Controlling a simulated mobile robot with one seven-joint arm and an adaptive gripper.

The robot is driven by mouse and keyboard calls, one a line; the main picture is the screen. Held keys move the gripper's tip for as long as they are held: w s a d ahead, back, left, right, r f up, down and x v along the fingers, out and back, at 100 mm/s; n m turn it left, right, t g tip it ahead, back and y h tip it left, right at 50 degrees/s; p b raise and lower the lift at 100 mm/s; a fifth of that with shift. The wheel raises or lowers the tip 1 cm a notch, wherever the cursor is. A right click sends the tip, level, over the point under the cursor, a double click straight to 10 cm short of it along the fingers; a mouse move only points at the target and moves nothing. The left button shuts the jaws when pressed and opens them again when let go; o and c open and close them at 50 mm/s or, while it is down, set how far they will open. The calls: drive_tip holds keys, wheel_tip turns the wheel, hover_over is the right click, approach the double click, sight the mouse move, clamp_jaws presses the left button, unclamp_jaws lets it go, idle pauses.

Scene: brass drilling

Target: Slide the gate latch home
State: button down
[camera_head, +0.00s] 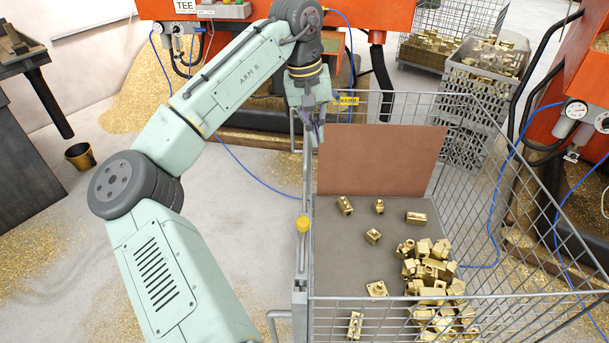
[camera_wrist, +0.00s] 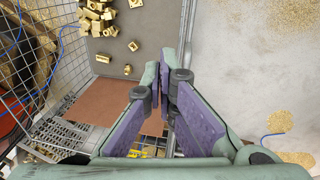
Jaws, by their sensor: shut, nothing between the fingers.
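A wire cage (camera_head: 548,235) stands in front of me, with a grey metal frame along its left side. A yellow knob (camera_head: 303,224) sits on that left side, on what looks like the gate latch; whether the bolt is in its catch I cannot tell. My gripper (camera_head: 315,133) points down near the far end of that side, well beyond the knob and apart from it. In the wrist view my gripper's purple-padded fingers (camera_wrist: 167,84) are shut and empty. The knob does not show in the wrist view, and the fingers cover part of the cage edge.
Brass fittings (camera_head: 432,268) are heaped in the cage's right side, with several loose on its grey floor (camera_head: 345,262). A brown panel (camera_head: 382,160) stands at its back. Orange machines (camera_head: 375,14) stand behind. Open floor (camera_head: 238,205) lies left of the cage.

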sight(302, 222)
drive_tip(key=s+a+g, duration=0.1)
drive_tip(key=s+a, duration=0.1)
drive_tip(key=s+a+n+g+y, duration=0.1)
drive_tip(key=g, duration=0.1)
drive_tip(key=shift+s+a+f+y, duration=0.1)
drive_tip(key=shift+s+a+y, duration=0.2)
drive_tip(key=shift+s+a, duration=0.1)
drive_tip(key=shift+f, duration=0.1)
drive_tip(key=s+f+p, duration=0.1)
drive_tip(key=f, duration=0.2)
drive_tip(key=s+f+p, duration=0.1)
drive_tip(key=s+f, duration=0.1)
drive_tip(key=f, duration=0.1)
drive_tip(key=s+f+p, duration=0.1)
drive_tip(key=s+f, duration=0.1)
drive_tip(key=f, duration=0.1)
drive_tip(key=shift+d+f, duration=0.2)
drive_tip(key=shift+d, duration=0.15)
drive_tip(key=shift+s+d+f, duration=0.1)
drive_tip(key=shift+s+f, duration=0.05)
drive_tip(key=shift+s, duration=0.5)
drive_tip(key=shift+s+p, duration=0.6)
drive_tip(key=shift+s, duration=1.75)
